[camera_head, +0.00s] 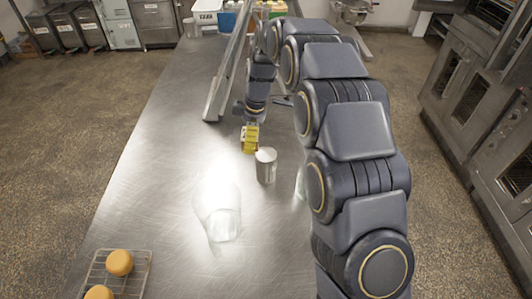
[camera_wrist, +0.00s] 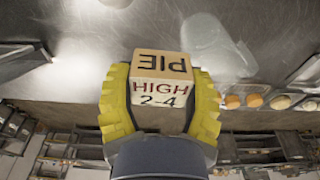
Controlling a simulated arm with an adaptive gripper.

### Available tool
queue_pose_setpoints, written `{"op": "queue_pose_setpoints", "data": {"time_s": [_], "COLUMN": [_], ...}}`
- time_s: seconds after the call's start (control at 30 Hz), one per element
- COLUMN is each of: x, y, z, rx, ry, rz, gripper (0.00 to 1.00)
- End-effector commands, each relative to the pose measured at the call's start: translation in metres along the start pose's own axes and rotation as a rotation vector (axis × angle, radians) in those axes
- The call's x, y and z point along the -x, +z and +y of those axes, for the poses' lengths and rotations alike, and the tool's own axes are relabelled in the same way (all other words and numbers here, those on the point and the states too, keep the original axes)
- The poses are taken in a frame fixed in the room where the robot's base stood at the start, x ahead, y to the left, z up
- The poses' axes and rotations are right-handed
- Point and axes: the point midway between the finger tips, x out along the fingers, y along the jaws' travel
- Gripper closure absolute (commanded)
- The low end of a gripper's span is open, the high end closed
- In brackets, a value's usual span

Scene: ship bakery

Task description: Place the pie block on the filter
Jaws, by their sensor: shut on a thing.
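The pie block (camera_wrist: 160,64) is a pale wooden block marked "PIE" on one face and "HIGH 2-4" on another. In the wrist view it sits between the yellow fingers of my gripper (camera_wrist: 161,92), which are shut on its two sides. In the head view my gripper (camera_head: 250,138) is low over the metal table, just behind a grey cylinder with a pale top (camera_head: 265,165); the block is hard to make out there. A clear, glass-like thing (camera_head: 222,222) lies nearer on the table and shows in the wrist view (camera_wrist: 215,45). I cannot tell which thing is the filter.
A wire rack (camera_head: 132,268) with orange-topped rounds (camera_head: 119,262) is at the near left of the table (camera_head: 165,150). A slanted metal frame (camera_head: 226,75) stands left of my arm. Bins and bottles (camera_head: 207,14) are at the far end. The table's left middle is clear.

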Motion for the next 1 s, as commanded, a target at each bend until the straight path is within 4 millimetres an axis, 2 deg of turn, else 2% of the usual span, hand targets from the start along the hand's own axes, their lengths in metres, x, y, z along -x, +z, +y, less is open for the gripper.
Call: {"op": "queue_pose_setpoints", "data": {"time_s": [0.03,0.2,0.4,0.47,0.57,1.0], "x": [0.010,0.028,0.037,0.037,0.033,-0.005], "y": [0.013,0.042,0.057,0.058,0.058,0.047], "z": [-0.011,-0.042,-0.066,-0.067,-0.059,0.020], "rx": [-0.001,0.018,0.036,0.039,0.041,0.041], "ry": [-0.002,-0.001,-0.009,-0.009,-0.009,-0.004], "rz": [0.001,0.001,0.000,0.000,-0.001,0.000], "gripper": [0.80,0.80,0.80,0.80,0.80,0.80]}}
